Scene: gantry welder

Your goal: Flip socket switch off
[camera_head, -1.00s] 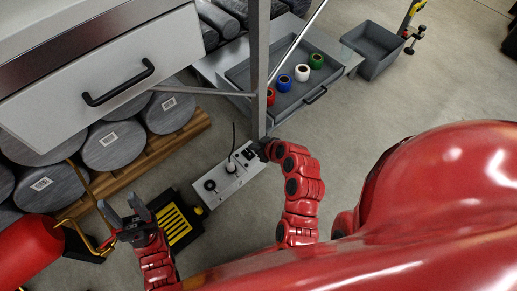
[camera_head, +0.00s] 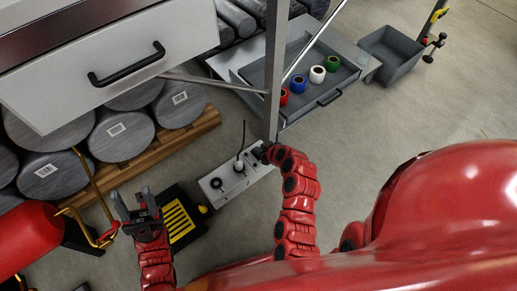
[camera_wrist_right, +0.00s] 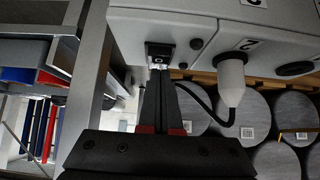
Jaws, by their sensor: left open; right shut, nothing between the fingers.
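A white socket box (camera_head: 216,187) sits low by the grey post in the head view; its panel also fills the top of the right wrist view (camera_wrist_right: 200,22). A white plug (camera_wrist_right: 232,80) with a black cord sits in the socket marked 2. A black switch (camera_wrist_right: 158,50) is on the panel left of that socket. My right gripper (camera_head: 262,152) is shut and empty at the box's right end. In the wrist view its fingertips (camera_wrist_right: 160,70) are right at the switch; contact cannot be told. My left gripper (camera_head: 134,207) is open and empty, left of the box.
A grey upright post (camera_head: 275,75) stands close beside my right gripper. A yellow-and-black pedal (camera_head: 178,220) lies left of the box. Coloured rolls lie in an open drawer (camera_head: 310,93) behind. Large grey cylinders (camera_head: 120,135) rest on a wooden pallet. Floor is clear at right.

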